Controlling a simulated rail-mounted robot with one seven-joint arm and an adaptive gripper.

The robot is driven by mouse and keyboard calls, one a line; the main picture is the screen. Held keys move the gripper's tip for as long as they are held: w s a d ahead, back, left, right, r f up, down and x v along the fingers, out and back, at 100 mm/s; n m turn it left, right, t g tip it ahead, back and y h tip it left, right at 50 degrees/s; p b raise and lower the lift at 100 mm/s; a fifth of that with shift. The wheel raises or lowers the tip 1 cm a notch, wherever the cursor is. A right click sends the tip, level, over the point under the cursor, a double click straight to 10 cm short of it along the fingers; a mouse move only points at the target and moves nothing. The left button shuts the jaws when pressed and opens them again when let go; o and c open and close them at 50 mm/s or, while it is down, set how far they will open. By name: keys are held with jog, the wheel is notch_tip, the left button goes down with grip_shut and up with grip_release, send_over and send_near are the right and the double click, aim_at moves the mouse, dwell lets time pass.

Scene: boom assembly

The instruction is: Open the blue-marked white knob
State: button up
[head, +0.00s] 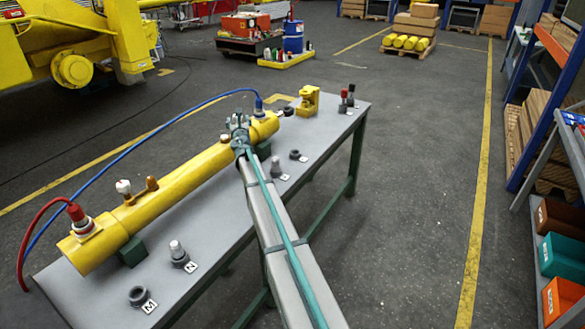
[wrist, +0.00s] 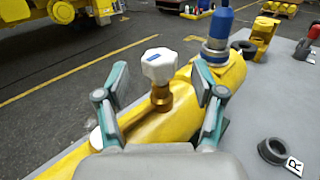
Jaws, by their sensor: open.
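The blue-marked white knob (wrist: 161,66) stands upright on a brass stem (wrist: 161,98) on the yellow cylinder (wrist: 190,90). Its top carries a blue mark. My gripper (wrist: 160,88) is open in the wrist view, one finger on each side of the knob and stem, with visible gaps. In the head view my gripper (head: 240,128) is over the far part of the cylinder (head: 185,180) and hides this knob. Another white knob (head: 123,187) stands nearer the cylinder's left end.
A blue hose fitting (wrist: 218,38) stands just beyond the knob. A red hose fitting (head: 77,215) is at the near end. The grey table (head: 225,215) holds several dark rings, fittings and letter tags. A yellow bracket (head: 308,101) stands at the far end.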

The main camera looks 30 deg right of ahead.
jog(key=v, duration=0.8)
jog(key=s+d+f+m+g+h+b, duration=0.1)
jog(key=s+d+f+m+g, duration=0.1)
jog(key=s+d+f+m, duration=0.2)
jog(key=s+d+f+m+g+h+b, duration=0.1)
jog(key=s+d+f+m+g+h, duration=0.1)
jog(key=s+d+f+m, duration=0.3)
jog(key=s+d+f+m+g+h+b, duration=0.1)
jog(key=s+d+f+m+g, duration=0.1)
jog(key=s+d+f+m, duration=0.3)
jog(key=shift+s+f+m+h, duration=0.15)
jog(key=shift+f+m, duration=0.1)
jog(key=shift+m, duration=0.45)
jog(key=shift+f+m+h, duration=0.15)
jog(key=shift+f+m, duration=0.05)
jog(key=shift+m, duration=0.5)
jog(key=shift+s+d+f+m+g, duration=0.3)
jog(key=shift+s+f+m, duration=0.15)
jog(key=shift+s+m, duration=0.05)
